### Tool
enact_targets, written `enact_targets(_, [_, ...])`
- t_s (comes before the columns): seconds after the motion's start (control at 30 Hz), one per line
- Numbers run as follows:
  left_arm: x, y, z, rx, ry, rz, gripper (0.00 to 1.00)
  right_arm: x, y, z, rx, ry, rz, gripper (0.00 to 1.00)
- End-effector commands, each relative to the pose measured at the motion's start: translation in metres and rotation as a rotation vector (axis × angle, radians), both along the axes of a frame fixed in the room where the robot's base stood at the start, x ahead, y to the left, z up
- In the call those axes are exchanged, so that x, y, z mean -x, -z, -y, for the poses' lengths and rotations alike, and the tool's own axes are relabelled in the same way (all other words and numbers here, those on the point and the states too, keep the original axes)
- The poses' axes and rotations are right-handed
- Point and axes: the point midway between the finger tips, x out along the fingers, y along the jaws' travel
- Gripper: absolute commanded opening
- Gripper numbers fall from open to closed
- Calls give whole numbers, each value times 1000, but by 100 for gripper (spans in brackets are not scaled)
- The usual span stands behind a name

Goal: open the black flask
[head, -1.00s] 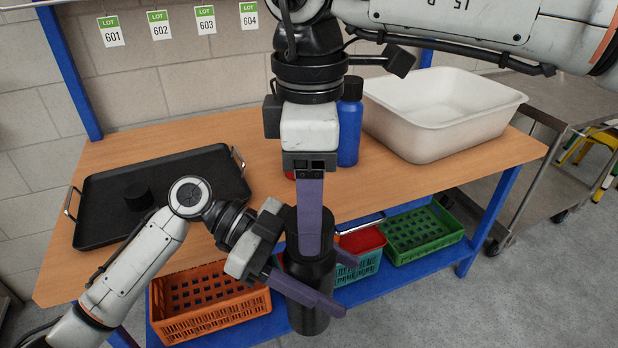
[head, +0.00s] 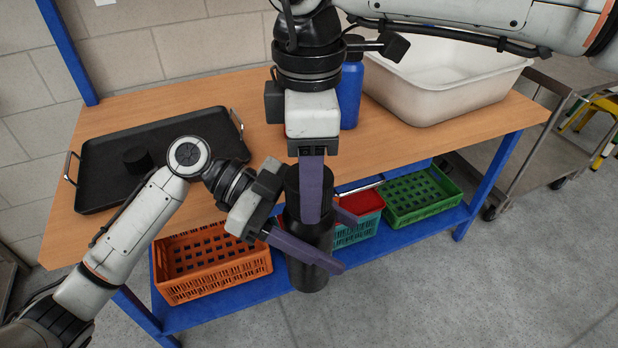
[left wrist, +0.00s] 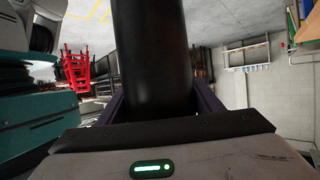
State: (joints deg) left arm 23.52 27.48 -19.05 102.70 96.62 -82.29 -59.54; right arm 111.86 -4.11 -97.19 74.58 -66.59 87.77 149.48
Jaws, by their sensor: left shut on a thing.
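My left gripper (head: 345,243) is shut around the flask's body from the left. In the left wrist view the flask (left wrist: 152,60) fills the gap between the purple fingers. My right gripper (head: 311,215) points straight down over the flask's top. Its near finger overlaps the top in the picture, and its other finger is hidden behind it. Whether it grips the top is not visible.
The table (head: 215,130) carries a black tray (head: 100,185) with a small black cylinder (head: 138,160), a blue bottle (head: 350,95) behind my right gripper, and a white tub (head: 440,95). Below are orange (head: 215,285), teal (head: 360,230) and green (head: 420,195) crates. A metal cart (head: 530,130) stands right.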

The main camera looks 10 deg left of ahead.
Motion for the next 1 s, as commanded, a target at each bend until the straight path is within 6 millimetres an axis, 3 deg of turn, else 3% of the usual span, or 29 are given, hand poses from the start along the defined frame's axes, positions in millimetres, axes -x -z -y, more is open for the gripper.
enact_targets(0.3, [0, -1, 0, 2, 1, 2, 0, 0, 0, 0, -2, -459, -1, 22])
enact_targets(0.67, [0, -1, 0, 2, 1, 2, 0, 0, -1, 0, -2, -519, 0, 22])
enact_targets(0.7, [0, -1, 0, 2, 1, 2, 0, 0, -1, 0, -2, -518, 0, 54])
enact_targets(0.77, [0, -1, 0, 2, 1, 2, 0, 0, -1, 0, -2, -518, 0, 64])
enact_targets(0.8, [0, -1, 0, 2, 1, 2, 0, 0, -1, 0, -2, -517, 0, 68])
enact_targets(1.0, [0, -1, 0, 2, 0, 2, 0, 0, -1, 0, -2, -517, 0, 68])
